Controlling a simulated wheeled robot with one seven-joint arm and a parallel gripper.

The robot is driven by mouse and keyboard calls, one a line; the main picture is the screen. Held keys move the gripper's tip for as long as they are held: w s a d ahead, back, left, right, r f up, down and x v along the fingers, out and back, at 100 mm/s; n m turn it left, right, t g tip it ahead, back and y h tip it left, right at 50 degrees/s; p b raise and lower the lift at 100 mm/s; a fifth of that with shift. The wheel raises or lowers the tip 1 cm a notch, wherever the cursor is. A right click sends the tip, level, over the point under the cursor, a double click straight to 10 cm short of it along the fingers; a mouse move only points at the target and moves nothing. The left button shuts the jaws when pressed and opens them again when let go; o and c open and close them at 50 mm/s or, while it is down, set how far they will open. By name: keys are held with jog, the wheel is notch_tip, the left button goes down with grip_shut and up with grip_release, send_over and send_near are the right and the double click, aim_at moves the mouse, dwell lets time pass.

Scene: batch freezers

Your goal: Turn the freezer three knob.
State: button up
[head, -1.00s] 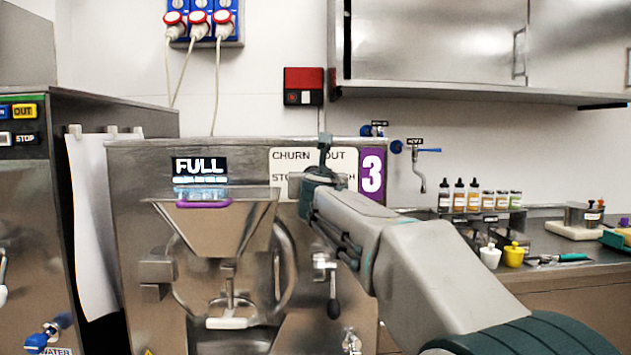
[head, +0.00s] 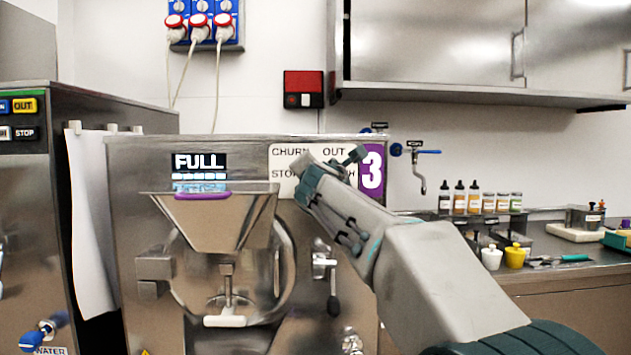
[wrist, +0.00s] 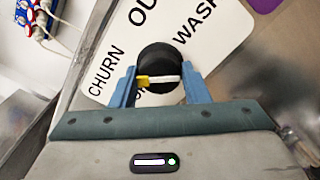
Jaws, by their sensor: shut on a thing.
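The freezer three knob is a black round knob (wrist: 158,55) with a white bar, yellow at its left end, in the wrist view. My gripper (wrist: 159,74) is shut on it, with one blue finger on each side. The yellow end faces left, toward the CHURN word on the white label (wrist: 210,25). OUT and WASH also show there; the fourth word is mostly hidden by the left finger. In the head view my gripper (head: 330,172) is at the label beside the purple 3 sign (head: 372,170), tilted, and hides the knob.
Freezer three has a steel hopper (head: 220,222) and a black-tipped lever (head: 333,305) below the label. A red and black wall box (head: 304,88) and a wall tap (head: 420,170) are behind. The counter at right holds bottles (head: 459,197) and a yellow cup (head: 515,256).

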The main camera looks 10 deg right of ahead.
jog(key=shift+r+m+b, duration=0.2)
jog(key=shift+m+b, duration=4.75)
jog(key=shift+m, duration=8.15)
jog(key=o, duration=1)
jog(key=shift+f, duration=0.1)
